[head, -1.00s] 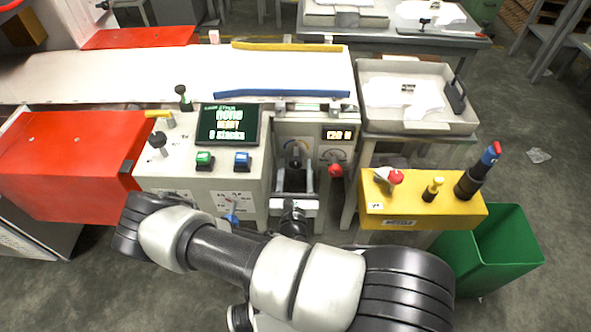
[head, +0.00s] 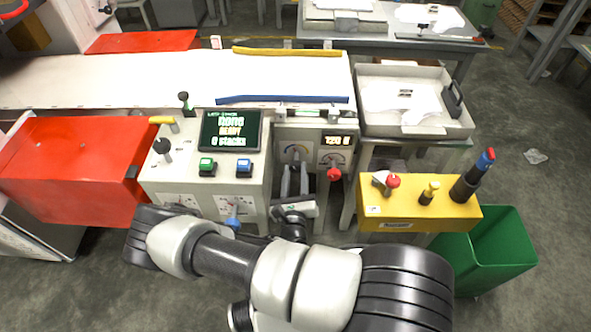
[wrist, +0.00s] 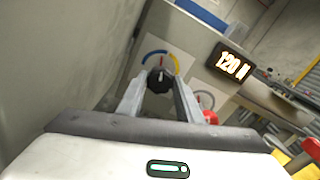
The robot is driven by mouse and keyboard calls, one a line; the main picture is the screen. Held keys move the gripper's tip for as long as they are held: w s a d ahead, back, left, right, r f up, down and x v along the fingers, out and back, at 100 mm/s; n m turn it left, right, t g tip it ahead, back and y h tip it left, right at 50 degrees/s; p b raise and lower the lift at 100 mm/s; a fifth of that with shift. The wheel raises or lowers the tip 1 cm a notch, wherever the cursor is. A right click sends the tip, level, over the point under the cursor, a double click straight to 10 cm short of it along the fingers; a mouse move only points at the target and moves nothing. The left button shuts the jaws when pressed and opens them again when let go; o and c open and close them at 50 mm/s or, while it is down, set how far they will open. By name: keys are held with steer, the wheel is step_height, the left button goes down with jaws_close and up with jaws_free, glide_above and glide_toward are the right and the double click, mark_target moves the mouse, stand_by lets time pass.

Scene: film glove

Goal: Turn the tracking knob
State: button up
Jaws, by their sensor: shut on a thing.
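A black knob (wrist: 160,79) sits on a dial plate with a blue and yellow arc (wrist: 157,55) on the grey machine front. My gripper (wrist: 160,88) has its two fingers on either side of the knob and is shut on it. In the head view my gripper (head: 293,172) reaches into the recess below the same dial (head: 296,150), and the knob is largely hidden. My wrist is rolled, so the panel looks tilted in the wrist view. I cannot read a label by the knob.
Right of the dial are a red knob (head: 334,174) and a lit display (head: 338,141) reading about 120 N. Left is a status screen (head: 230,130) above green and blue buttons. A yellow control box (head: 405,213) and a green bin (head: 500,250) stand to the right.

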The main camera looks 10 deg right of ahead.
steer(key=o, duration=1)
steer(key=shift+o, duration=0.2)
steer(key=shift+s, duration=0.15)
steer(key=p+v, duration=0.2)
steer(key=v, duration=1.5)
steer(key=shift+s+a, duration=0.1)
steer(key=shift+a, duration=0.05)
